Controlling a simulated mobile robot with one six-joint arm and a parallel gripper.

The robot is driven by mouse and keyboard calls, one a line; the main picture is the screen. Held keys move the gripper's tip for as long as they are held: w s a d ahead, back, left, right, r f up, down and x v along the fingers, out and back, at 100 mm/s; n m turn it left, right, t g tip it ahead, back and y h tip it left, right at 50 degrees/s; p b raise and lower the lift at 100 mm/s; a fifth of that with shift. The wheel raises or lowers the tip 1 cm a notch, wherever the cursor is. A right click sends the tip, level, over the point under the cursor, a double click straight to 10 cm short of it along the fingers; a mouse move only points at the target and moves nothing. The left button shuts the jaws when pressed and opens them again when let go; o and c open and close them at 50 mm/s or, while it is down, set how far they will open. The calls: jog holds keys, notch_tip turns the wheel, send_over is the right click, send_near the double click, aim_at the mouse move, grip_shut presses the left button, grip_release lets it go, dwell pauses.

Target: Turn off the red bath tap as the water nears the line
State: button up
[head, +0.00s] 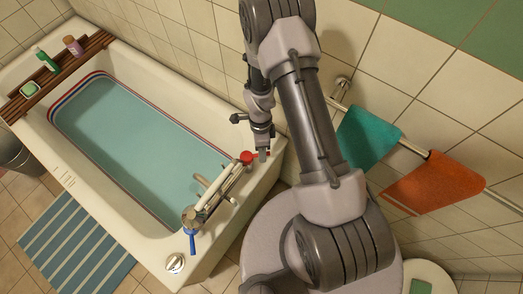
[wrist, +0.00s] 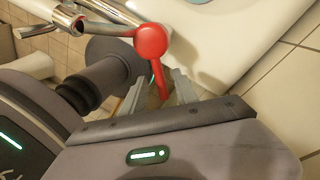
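The bath (head: 232,125) holds blue-green water (head: 130,135). Red, white and blue stripes (head: 62,97) run round its inner wall, with the water surface close below them at the far-left end. The chrome mixer tap (head: 217,190) sits at the near end, with a red tap handle (head: 248,157) and a blue handle (head: 192,242). In the wrist view the red handle (wrist: 152,42) has a round head and a lever. My gripper (head: 263,155) is at the red handle. In the wrist view its fingers (wrist: 159,88) stand apart on either side of the lever; contact is unclear.
A wooden rack (head: 50,80) with bottles and soap crosses the bath's far end. A towel rail (head: 415,145) with teal and orange towels is on the wall at right. A striped mat (head: 75,245) lies on the floor.

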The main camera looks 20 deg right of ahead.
grip_shut()
dwell(1.4)
